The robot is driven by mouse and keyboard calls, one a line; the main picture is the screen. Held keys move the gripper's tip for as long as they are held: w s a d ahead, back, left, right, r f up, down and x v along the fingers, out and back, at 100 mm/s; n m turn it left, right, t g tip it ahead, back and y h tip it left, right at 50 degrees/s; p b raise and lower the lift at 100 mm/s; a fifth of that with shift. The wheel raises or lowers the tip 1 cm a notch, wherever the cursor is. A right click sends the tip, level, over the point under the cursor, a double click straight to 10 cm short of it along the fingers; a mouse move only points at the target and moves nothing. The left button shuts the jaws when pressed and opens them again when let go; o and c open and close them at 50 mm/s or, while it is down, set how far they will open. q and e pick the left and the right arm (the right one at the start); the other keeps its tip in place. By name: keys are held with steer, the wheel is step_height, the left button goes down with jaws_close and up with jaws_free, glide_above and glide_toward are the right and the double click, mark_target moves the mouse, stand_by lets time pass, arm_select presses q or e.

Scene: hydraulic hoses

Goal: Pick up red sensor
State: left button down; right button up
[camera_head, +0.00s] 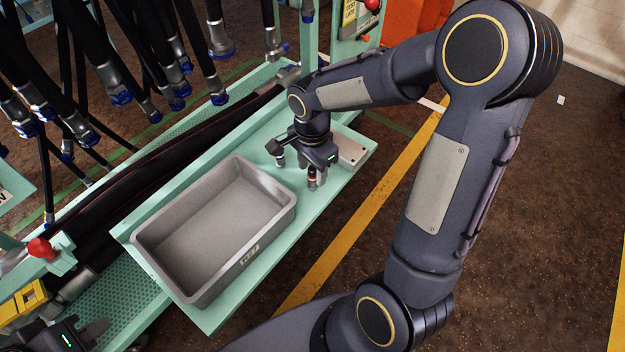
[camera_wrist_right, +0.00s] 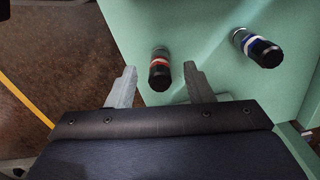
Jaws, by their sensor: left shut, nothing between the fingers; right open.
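The red sensor (camera_wrist_right: 159,62), a dark cylinder with a red band, stands on the green shelf and shows in the right wrist view between the fingertips of my right gripper (camera_wrist_right: 160,72). The fingers are open on either side of it, with gaps showing. In the head view my right gripper (camera_head: 318,158) points down over the shelf, and the red sensor (camera_head: 312,179) shows by its fingers. A second sensor with a blue band (camera_wrist_right: 258,46) stands to the right in the wrist view. My left gripper (camera_head: 82,336) is shut and empty at the lower left, partly cut off.
A grey bin (camera_head: 165,285), empty, sits on the green shelf (camera_head: 215,314) left of my right gripper. A light metal plate or box (camera_head: 349,152) lies behind the gripper. Black hoses with blue-ringed fittings (camera_head: 219,42) hang at the upper left.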

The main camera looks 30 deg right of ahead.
mark_target(312, 186)
step_height(312, 186, down, 3)
steer(key=shift+r+b, duration=0.1)
steer(key=shift+b, duration=0.2)
steer(key=shift+c, duration=0.4)
jaws_close()
